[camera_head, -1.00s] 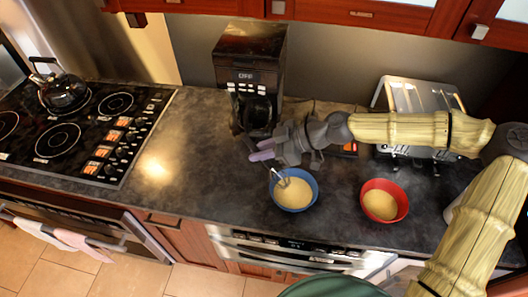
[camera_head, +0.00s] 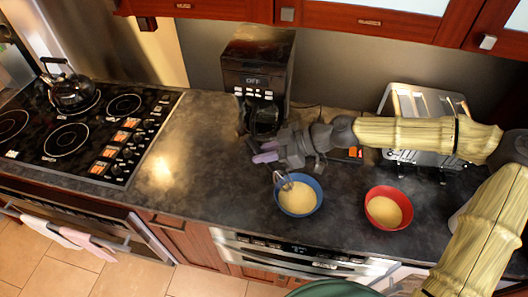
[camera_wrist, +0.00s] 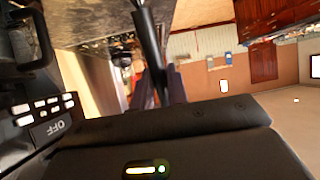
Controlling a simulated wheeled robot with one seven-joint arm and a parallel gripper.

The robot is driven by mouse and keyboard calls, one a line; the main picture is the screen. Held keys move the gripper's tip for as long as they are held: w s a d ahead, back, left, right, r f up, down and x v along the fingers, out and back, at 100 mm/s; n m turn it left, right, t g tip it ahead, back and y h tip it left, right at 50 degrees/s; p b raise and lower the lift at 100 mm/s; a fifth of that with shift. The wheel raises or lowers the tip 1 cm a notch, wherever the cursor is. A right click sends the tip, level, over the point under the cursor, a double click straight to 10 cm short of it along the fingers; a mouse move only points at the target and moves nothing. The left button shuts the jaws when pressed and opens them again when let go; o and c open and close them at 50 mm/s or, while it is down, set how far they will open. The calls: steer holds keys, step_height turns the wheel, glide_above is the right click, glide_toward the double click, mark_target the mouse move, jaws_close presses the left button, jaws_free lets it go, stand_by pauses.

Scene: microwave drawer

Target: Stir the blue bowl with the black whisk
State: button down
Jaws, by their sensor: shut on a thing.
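The blue bowl (camera_head: 318,203) stands on the dark counter with a pale yellow mixture in it. The black whisk shows its wire end (camera_head: 286,184) at the bowl's upper left, reaching inside the rim; whether it touches the bottom is unclear. My gripper (camera_head: 265,152) is just above and left of the bowl, shut on the whisk's handle. In the wrist view the black handle (camera_wrist: 148,38) stands between my gripper's fingers (camera_wrist: 160,85). The handle is mostly hidden by my gripper in the head view.
A red bowl (camera_head: 406,200) with similar contents stands right of the blue one. A coffee machine (camera_head: 257,70) is behind my gripper, and a metal toaster (camera_head: 420,105) is behind my arm. The stove with a kettle (camera_head: 72,92) is at left. Counter left of the bowl is clear.

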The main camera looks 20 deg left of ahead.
mark_target(257, 145)
steer(key=shift+r, duration=0.1)
steer(key=shift+r+p, duration=1.4)
steer(key=shift+r, duration=0.55)
